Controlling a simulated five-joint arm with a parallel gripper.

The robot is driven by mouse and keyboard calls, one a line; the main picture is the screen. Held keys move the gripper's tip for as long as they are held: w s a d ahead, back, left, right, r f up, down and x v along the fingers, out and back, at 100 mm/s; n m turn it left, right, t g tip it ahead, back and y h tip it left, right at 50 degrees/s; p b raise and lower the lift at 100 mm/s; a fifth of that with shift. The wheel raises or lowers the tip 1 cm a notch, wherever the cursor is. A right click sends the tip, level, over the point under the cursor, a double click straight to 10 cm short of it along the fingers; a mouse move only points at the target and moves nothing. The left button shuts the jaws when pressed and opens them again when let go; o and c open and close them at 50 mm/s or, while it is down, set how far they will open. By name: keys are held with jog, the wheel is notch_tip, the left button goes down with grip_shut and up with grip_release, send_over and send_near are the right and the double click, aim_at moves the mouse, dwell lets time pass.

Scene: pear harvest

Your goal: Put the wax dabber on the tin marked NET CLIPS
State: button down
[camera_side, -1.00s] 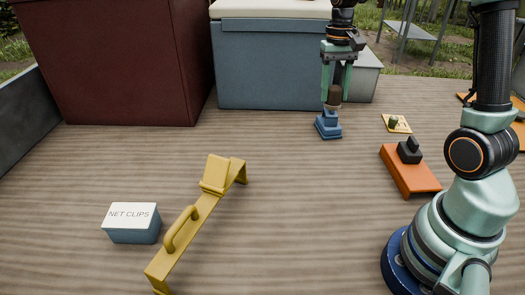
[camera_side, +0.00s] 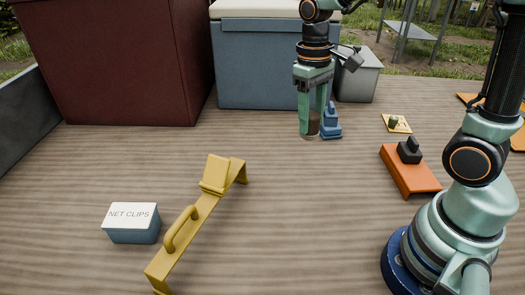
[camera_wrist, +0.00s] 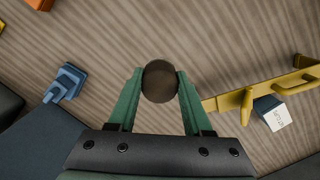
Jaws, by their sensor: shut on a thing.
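The wax dabber (camera_side: 314,122) is a brown, round-topped piece between my fingers. My gripper (camera_side: 310,124) is shut on it, beside and left of the blue stand (camera_side: 331,122). In the wrist view, the dabber's dark round top (camera_wrist: 160,81) sits between the green fingertips. Its lower end is mostly hidden, and I cannot tell its exact height above the table. The tin marked NET CLIPS (camera_side: 133,224), blue-grey with a white lettered top, stands at the left front, well away from my gripper. The tin also shows at the right of the wrist view (camera_wrist: 273,112).
A yellow handled bar (camera_side: 200,210) lies between my gripper and the tin. An orange block with a dark knob (camera_side: 410,178) and a small card (camera_side: 396,123) are to the right. A blue cooler (camera_side: 265,65) and maroon box (camera_side: 115,60) stand behind.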

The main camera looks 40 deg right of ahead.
jog(key=shift+d, duration=0.1)
dwell(0.3)
jog(key=w+d+r+m, duration=0.2)
jog(key=d, duration=0.5)
jog(key=w+d+r+m, duration=0.2)
jog(key=d+m, duration=0.1)
jog(key=d, duration=0.3)
jog(key=f, duration=2)
jog(key=shift+s+d+f, duration=0.1)
jog(key=shift+d, duration=0.2)
jog(key=shift+f, duration=0.1)
jog(key=shift+c, duration=1.6)
grip_release()
